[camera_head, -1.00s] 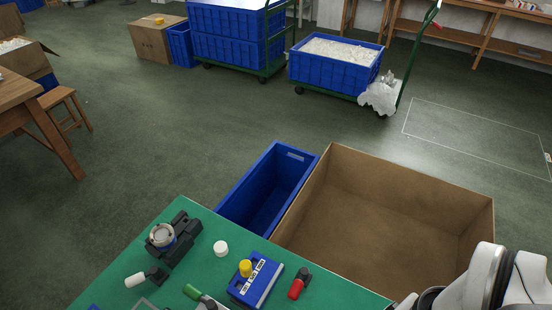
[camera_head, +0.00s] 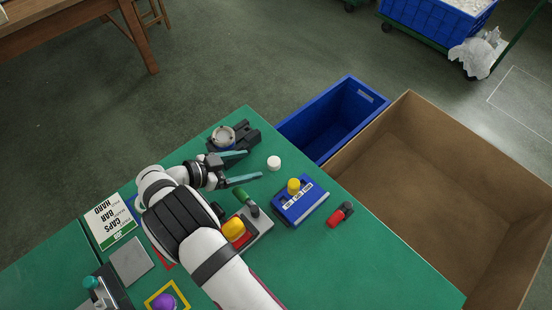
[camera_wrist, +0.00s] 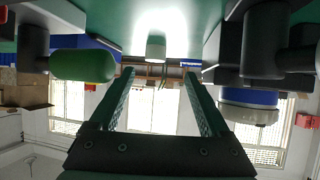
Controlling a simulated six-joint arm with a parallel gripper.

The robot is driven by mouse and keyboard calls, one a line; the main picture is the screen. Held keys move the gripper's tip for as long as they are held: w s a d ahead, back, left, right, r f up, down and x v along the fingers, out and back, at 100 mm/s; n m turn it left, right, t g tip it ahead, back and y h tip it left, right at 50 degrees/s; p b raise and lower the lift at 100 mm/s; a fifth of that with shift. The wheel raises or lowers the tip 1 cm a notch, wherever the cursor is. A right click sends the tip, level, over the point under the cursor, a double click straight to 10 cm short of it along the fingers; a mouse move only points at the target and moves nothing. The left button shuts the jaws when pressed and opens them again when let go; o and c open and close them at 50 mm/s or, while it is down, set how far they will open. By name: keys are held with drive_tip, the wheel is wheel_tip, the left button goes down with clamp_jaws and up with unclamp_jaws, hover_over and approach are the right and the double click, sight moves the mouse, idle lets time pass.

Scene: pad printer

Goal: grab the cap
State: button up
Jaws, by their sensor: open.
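A small white cap (camera_head: 274,163) stands on the green table (camera_head: 385,270), near its back edge. My gripper (camera_head: 253,165) is open just left of the cap, with its two teal fingers pointing toward it. Nothing is between the fingers. In the wrist view, which looks upside down, the cap (camera_wrist: 156,47) hangs from the green surface beyond the fingertips, roughly centred between the two fingers (camera_wrist: 160,75). The cap and fingers look apart.
A black fixture with a ring (camera_head: 226,137) is close behind my gripper. A green handle (camera_head: 247,202), a blue block with a yellow knob (camera_head: 300,199) and a red-tipped part (camera_head: 340,214) stand in front. A blue bin (camera_head: 300,130) and cardboard box (camera_head: 400,130) lie beyond the edge.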

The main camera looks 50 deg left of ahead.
sight(271, 163)
drive_tip(key=x, duration=0.7)
drive_tip(key=shift+w+d+f, duration=0.15)
drive_tip(key=shift+w+d, duration=0.1)
drive_tip(key=shift+d, duration=0.2)
clamp_jaws()
